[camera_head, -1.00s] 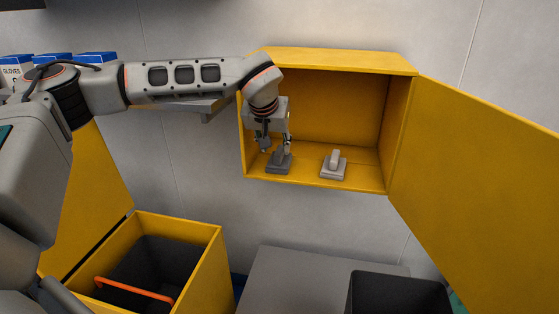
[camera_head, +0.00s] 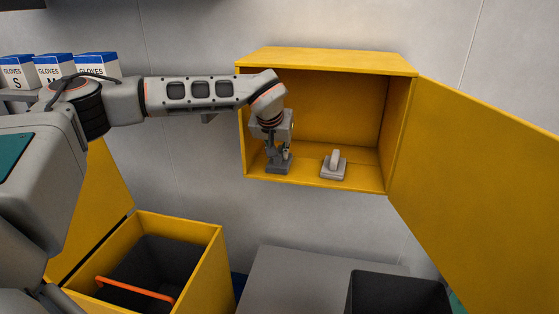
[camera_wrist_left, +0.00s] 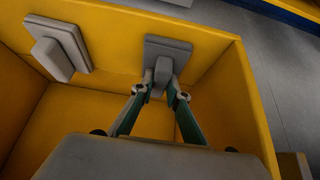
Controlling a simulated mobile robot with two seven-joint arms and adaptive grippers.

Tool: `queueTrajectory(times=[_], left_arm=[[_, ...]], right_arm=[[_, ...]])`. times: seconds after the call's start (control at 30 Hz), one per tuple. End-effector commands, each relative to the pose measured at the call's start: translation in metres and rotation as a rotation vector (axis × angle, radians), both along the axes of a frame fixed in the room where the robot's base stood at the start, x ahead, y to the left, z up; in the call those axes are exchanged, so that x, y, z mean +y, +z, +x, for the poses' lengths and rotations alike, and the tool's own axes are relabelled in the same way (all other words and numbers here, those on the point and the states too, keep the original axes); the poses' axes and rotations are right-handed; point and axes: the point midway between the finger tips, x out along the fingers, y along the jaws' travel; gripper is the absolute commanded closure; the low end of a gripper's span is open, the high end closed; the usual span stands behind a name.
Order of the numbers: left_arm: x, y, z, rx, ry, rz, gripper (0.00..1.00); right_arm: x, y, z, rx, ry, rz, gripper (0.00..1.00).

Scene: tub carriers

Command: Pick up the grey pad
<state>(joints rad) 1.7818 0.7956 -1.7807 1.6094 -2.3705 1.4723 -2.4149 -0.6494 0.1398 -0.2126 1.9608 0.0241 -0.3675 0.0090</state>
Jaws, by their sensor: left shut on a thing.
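A darker grey pad (camera_head: 278,169) with an upright grip block stands on the floor of the open yellow cabinet, near its left side. My left gripper (camera_head: 279,156) reaches down into the cabinet from above and is shut on the block of this pad. In the left wrist view the two fingertips (camera_wrist_left: 163,91) press on both sides of the block, and the flat plate of the darker grey pad (camera_wrist_left: 180,52) shows beyond them. A lighter grey pad (camera_head: 333,168) of the same shape stands to the right, apart from the gripper. My right gripper is not in view.
The yellow cabinet (camera_head: 340,57) has its door (camera_head: 480,180) swung open to the right. Below stand a yellow bin (camera_head: 205,265) with an orange handle (camera_head: 135,290) and a black tub (camera_head: 400,280). Glove boxes (camera_head: 55,72) sit on a shelf at left.

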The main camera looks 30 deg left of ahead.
Motion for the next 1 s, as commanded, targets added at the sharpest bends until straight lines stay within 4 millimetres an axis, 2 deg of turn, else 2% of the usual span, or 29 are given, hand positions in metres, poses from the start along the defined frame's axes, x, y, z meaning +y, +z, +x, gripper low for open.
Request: queueTrajectory(times=[0.37, 0.57, 0.73, 1.0], left_arm=[[-0.004, 0.010, -0.002, -0.003, -0.001, 0.000, 1.00], [-0.004, 0.040, -0.001, -0.005, 0.000, 0.000, 1.00], [-0.004, 0.073, -0.001, -0.005, 0.000, 0.000, 1.00], [-0.053, 0.070, -0.031, 0.000, -0.006, 0.003, 1.00]], right_arm=[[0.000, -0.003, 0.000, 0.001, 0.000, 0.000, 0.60], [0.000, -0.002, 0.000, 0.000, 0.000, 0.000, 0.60], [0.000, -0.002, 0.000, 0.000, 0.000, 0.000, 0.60], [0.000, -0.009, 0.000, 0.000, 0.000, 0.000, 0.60]])
